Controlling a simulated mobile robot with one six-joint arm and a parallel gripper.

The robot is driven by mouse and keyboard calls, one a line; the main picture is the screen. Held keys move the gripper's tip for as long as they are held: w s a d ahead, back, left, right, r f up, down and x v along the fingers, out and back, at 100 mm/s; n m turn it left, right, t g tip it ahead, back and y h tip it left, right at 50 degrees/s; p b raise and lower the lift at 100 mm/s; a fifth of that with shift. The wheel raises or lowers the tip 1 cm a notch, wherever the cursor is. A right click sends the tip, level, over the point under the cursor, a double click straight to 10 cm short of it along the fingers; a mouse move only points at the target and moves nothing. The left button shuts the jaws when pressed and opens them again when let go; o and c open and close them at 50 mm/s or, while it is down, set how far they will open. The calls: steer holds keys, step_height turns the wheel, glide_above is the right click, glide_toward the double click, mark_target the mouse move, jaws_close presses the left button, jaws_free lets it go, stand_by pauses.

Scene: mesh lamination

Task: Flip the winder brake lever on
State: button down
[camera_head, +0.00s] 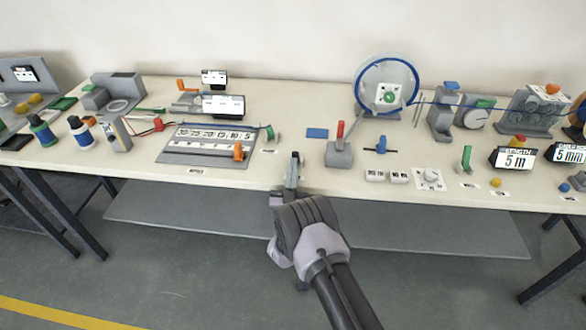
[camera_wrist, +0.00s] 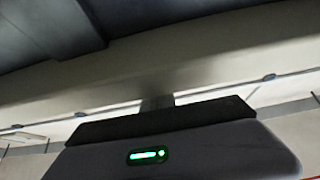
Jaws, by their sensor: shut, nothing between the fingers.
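A red-handled lever (camera_head: 340,131) stands nearly upright on a grey block (camera_head: 338,156), in front of the blue-rimmed reel (camera_head: 361,88). It looks like the winder brake lever, but I cannot read a label on it. My gripper (camera_head: 294,158) is shut and empty at the table's front edge, left of the grey block and apart from it. The wrist view shows only a dark part of my gripper with a green light against a pale, blurred surface; the lever cannot be made out there.
A blue T-handle (camera_head: 381,147) and white buttons (camera_head: 399,178) lie right of the lever. A green lever (camera_head: 467,157) stands farther right. A scale board (camera_head: 208,160) with an orange piece is left of my gripper. The pale table (camera_head: 300,102) has bare room at the back.

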mark_target(294, 152)
steer(key=shift+r, duration=0.1)
steer(key=r+g+p, duration=0.1)
steer(key=p, duration=0.2)
steer(key=shift+w+r, duration=0.15)
steer(key=shift+w, duration=0.05)
steer(key=shift+w+r+g+p, duration=0.3)
steer(key=shift+r+g+p, duration=0.15)
steer(key=shift+g+p, duration=0.6)
steer(key=w+g+p, duration=0.1)
steer(key=p, duration=0.1)
steer(key=r+g+p, duration=0.1)
steer(key=g+p, duration=0.1)
steer(key=shift+w+r+g, duration=0.15)
steer(key=shift+w+g, duration=0.1)
steer(key=shift+w, duration=0.1)
steer(key=w+g, duration=0.1)
steer(key=g, duration=0.1)
steer(key=shift+w+r+g+p, duration=0.1)
steer(key=shift+w+g+p, duration=0.05)
steer(key=shift+g+p, duration=0.2)
steer(key=shift+w+d, duration=0.1)
steer(key=shift+w, duration=0.05)
steer(key=shift+w+b, duration=0.5)
steer(key=shift+b, duration=0.2)
steer(key=shift+w, duration=0.2)
steer(key=shift+r+b, duration=0.1)
steer(key=shift+b, duration=0.25)
